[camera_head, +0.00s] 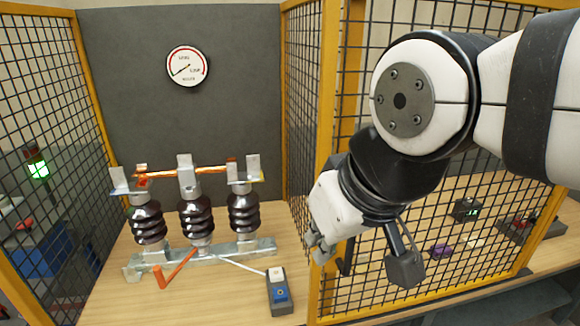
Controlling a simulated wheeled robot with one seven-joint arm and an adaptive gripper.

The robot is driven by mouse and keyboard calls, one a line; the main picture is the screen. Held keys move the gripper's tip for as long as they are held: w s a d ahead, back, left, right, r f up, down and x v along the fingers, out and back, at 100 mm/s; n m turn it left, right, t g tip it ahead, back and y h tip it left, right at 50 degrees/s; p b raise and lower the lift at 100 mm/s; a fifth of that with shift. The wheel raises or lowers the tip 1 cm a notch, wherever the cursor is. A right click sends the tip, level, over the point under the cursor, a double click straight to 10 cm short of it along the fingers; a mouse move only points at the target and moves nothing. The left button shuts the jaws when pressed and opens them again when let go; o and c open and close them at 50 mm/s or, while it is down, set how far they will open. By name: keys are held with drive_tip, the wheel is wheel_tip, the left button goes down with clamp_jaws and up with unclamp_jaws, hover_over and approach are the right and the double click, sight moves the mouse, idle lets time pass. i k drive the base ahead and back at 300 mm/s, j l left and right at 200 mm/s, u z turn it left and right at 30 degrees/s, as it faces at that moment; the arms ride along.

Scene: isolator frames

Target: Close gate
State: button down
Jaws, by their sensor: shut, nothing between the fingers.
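A mesh gate (440,255) in a yellow frame fills the right side of the view, behind my arm. The front of the enclosure at its left is open, with the isolator inside in plain sight. A dark upright bar that looks like the gate's handle (346,258) shows close to my gripper. My gripper (317,250) is shut and empty, pointing down and left in front of the yellow post (327,120). I cannot tell whether it touches the post or the handle. My arm hides the upper middle of the gate.
The isolator (196,220) with brown insulators stands on the wooden bench (205,300). An orange lever (173,270) and a small box with a blue button (279,290) lie in front. A mesh wall (50,130) bounds the left. A gauge (188,66) hangs behind.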

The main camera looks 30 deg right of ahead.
sight(342, 261)
drive_tip(key=k+l+z, duration=0.8)
drive_tip(key=i+z, duration=0.1)
drive_tip(key=z, duration=0.6)
